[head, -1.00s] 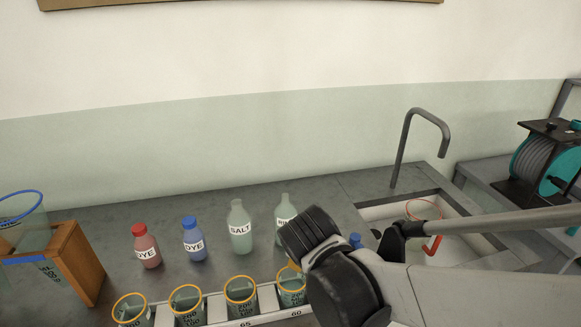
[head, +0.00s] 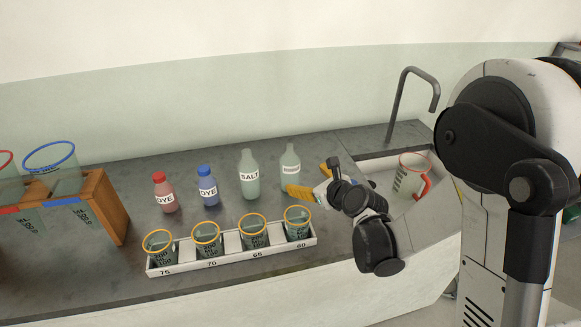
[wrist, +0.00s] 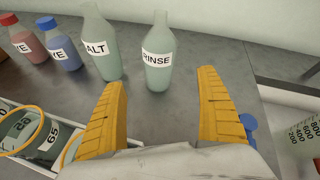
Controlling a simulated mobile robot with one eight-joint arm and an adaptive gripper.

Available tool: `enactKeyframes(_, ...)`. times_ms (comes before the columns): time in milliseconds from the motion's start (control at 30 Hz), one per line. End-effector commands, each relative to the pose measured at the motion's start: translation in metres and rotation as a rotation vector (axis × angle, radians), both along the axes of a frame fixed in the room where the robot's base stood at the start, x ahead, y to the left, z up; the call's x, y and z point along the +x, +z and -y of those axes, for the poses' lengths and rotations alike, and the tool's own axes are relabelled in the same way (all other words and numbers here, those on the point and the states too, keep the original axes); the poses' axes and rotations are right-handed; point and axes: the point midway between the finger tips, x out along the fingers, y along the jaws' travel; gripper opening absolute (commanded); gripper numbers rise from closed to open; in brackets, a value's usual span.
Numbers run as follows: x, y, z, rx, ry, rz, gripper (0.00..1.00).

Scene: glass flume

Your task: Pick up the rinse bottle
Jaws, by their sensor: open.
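The rinse bottle (head: 290,165) is a pale, clear bottle with a white label. It stands upright on the grey counter, right of the SALT bottle (head: 249,177). In the wrist view the rinse bottle (wrist: 158,60) shows its RINSE label, between and beyond my fingertips. My gripper (head: 311,180) has yellow fingers, spread open and empty. It is low over the counter, just in front and to the right of the bottle. In the wrist view my gripper (wrist: 162,85) appears apart from the bottle. In the head view a finger covers the bottle's lower part.
A red dye bottle (head: 164,194) and a blue dye bottle (head: 207,187) stand left of the SALT bottle. A white rack (head: 180,263) of orange-rimmed beakers lies in front. A sink with a red-handled jug (head: 408,178) and a tap (head: 398,100) is at right.

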Motion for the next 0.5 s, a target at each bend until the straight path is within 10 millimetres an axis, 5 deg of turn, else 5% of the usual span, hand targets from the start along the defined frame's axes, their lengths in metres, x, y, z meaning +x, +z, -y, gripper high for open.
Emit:
enactKeyframes(167,0.011,-0.011,-0.002,0.192,-0.086,-0.059,0.85)
enactKeyframes(500,0.049,-0.031,-0.024,0.205,-0.091,-0.064,0.85)
